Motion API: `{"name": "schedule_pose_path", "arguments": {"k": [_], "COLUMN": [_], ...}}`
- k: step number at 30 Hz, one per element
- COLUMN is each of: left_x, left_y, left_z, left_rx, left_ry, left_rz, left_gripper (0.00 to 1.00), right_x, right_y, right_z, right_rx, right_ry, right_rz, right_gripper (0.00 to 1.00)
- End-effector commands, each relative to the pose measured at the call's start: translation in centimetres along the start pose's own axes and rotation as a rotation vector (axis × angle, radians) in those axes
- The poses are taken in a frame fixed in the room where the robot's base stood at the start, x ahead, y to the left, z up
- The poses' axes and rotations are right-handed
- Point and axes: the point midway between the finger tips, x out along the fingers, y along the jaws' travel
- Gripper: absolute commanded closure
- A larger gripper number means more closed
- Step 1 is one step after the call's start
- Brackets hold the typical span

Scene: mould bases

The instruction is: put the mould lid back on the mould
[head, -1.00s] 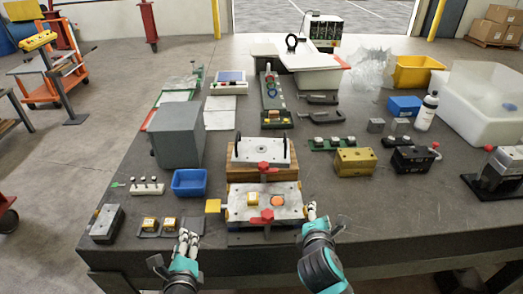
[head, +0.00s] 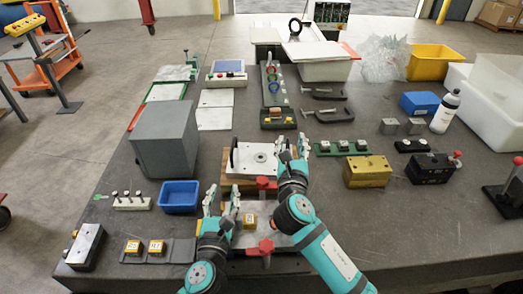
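The mould lid (head: 250,160), a light metal plate with black handles and a central ring, rests on a wooden block (head: 216,184) behind the mould. The mould (head: 262,212), an open metal base with red clamps, sits at the front middle. A yellow insert (head: 250,220) shows in it; my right arm covers its right part. My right gripper (head: 291,147) has its fingers apart at the lid's right end and hides the handle there; I cannot tell whether it touches. My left gripper (head: 222,198) is open and empty, above the mould's left edge, in front of the lid.
A blue bin (head: 180,196) and a big grey box (head: 165,142) stand left of the lid. Two yellow pieces (head: 145,247) lie on a grey plate at front left. A gold block (head: 369,171) and black block (head: 432,167) stand to the right.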

Motion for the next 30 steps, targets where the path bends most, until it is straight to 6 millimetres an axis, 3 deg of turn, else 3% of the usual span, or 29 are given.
{"name": "schedule_pose_path", "arguments": {"k": [12, 17, 30], "left_x": [0.1, 0.9, 9.0], "left_y": [-0.1, -0.1, -0.1], "left_z": [0.0, 0.1, 0.2], "left_rx": [0.010, 0.009, 0.007], "left_ry": [-0.002, -0.003, -0.003], "left_rz": [-0.002, -0.001, 0.000], "left_gripper": [0.63, 0.63, 0.63], "right_x": [0.1, 0.1, 0.0], "right_y": [0.1, 0.1, 0.0], "right_z": [0.1, -0.8, -8.3], "right_rx": [-0.009, -0.011, -0.013], "right_ry": [-0.003, -0.001, 0.001], "right_rz": [0.002, 0.000, 0.001], "right_gripper": [0.63, 0.63, 0.63]}}
